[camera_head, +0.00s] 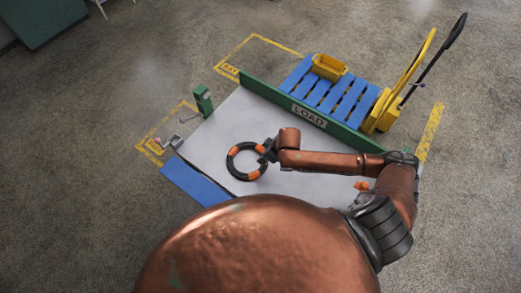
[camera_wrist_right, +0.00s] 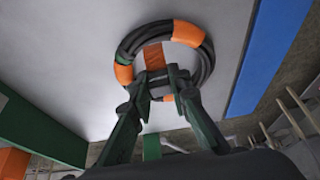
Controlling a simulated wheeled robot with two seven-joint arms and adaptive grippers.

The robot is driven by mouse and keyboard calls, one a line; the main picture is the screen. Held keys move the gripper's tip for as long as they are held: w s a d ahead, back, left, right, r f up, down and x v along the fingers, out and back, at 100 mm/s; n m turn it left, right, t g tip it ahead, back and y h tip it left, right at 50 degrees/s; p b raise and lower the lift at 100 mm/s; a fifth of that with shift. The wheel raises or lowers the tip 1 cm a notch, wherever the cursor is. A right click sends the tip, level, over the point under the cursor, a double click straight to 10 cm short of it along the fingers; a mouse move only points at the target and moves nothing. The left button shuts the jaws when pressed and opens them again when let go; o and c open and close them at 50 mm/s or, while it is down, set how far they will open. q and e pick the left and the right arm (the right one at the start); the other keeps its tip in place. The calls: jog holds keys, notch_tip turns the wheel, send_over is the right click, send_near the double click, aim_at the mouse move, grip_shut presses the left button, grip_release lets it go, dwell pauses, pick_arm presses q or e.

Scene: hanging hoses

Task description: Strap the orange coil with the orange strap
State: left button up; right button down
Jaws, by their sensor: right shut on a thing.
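The orange coil is a black hose ring with orange bands (camera_head: 231,161), lying on the pale table top left of my right gripper (camera_head: 266,150). In the right wrist view the coil (camera_wrist_right: 209,62) is beyond the gripper (camera_wrist_right: 164,78). An orange strip (camera_wrist_right: 152,57), apparently the orange strap, runs from the fingertips across the ring's opening. My right gripper is shut on it at the coil's near side; the exact grip is partly hidden by the fingers. Whether the strip goes around the hose is unclear. My left gripper is not in view.
A green rail (camera_head: 265,91) with a LOAD sign (camera_head: 309,116) edges the pale table (camera_head: 205,140). A small orange piece (camera_head: 361,185) lies beside my right arm. A blue pallet (camera_head: 345,101) with a yellow bin (camera_head: 329,67) and a yellow pallet jack (camera_head: 405,75) stand beyond.

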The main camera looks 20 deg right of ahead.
jog(key=shift+a, duration=0.1)
jog(key=shift+r+p, duration=0.1)
jog(key=shift+p, duration=0.65)
jog(key=shift+f+b, duration=0.3)
jog(key=shift+f, duration=0.1)
jog(key=shift+f+b, duration=0.5)
jog(key=shift+f, duration=0.7)
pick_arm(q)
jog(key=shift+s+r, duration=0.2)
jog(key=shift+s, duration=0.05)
pick_arm(e)
jog(key=shift+s+f, duration=0.1)
jog(key=shift+f, duration=0.3)
pick_arm(q)
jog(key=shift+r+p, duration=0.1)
jog(key=shift+p, duration=0.25)
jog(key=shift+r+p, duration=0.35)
pick_arm(e)
jog(key=shift+f, duration=0.1)
